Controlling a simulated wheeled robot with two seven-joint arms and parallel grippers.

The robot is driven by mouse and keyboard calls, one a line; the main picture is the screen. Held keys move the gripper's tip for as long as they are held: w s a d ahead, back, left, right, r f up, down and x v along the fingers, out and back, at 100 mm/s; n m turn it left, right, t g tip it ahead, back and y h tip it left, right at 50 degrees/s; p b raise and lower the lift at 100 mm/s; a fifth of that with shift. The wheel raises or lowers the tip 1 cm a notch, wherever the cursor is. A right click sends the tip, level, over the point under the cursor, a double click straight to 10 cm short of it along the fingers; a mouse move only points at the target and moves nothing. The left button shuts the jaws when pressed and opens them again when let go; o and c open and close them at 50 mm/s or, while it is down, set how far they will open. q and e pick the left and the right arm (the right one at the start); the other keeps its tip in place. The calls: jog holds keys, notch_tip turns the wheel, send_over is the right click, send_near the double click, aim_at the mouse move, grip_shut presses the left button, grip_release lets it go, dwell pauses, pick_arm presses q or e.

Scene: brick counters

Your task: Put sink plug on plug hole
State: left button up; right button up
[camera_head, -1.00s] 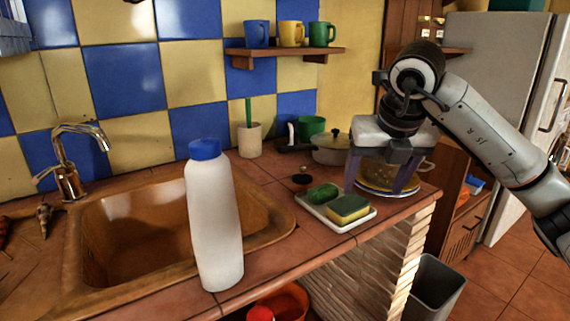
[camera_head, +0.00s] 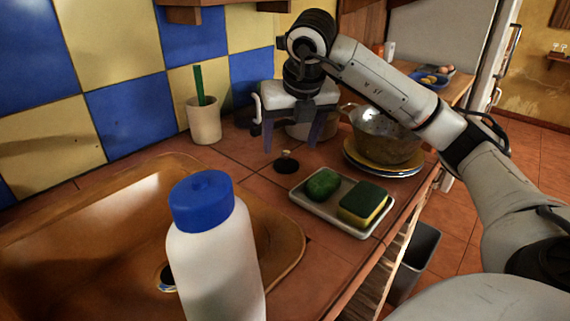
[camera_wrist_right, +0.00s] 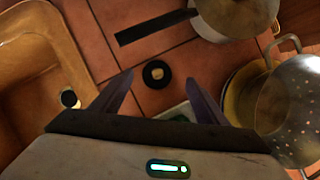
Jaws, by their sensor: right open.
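The sink plug (camera_head: 287,163) is a small black disc with a pale knob, lying on the tiled counter between the sink and the tray. In the right wrist view the plug (camera_wrist_right: 157,73) lies between and just beyond my fingertips. The plug hole (camera_head: 167,278) is a metal-rimmed dark hole in the brown sink (camera_head: 120,205), partly hidden by the bottle. The hole also shows at left in the right wrist view (camera_wrist_right: 70,99). My right gripper (camera_head: 291,146) is open and empty, pointing down near the plug. My left gripper is out of view.
A white bottle (camera_head: 213,265) with a blue cap stands at the sink's front. A tray (camera_head: 349,219) holds a green scrubber and sponge. A colander (camera_head: 382,137) sits on plates to the right. A pot (camera_wrist_right: 235,15) and a brush cup (camera_head: 204,122) stand behind.

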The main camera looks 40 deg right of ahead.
aim_at(286, 152)
jog(key=x, duration=0.5)
jog(key=shift+w+a+b, duration=0.15)
jog(key=shift+a+b, duration=0.05)
jog(key=shift+b, duration=0.1)
jog(key=shift+r, duration=0.1)
jog(key=c, duration=1.3)
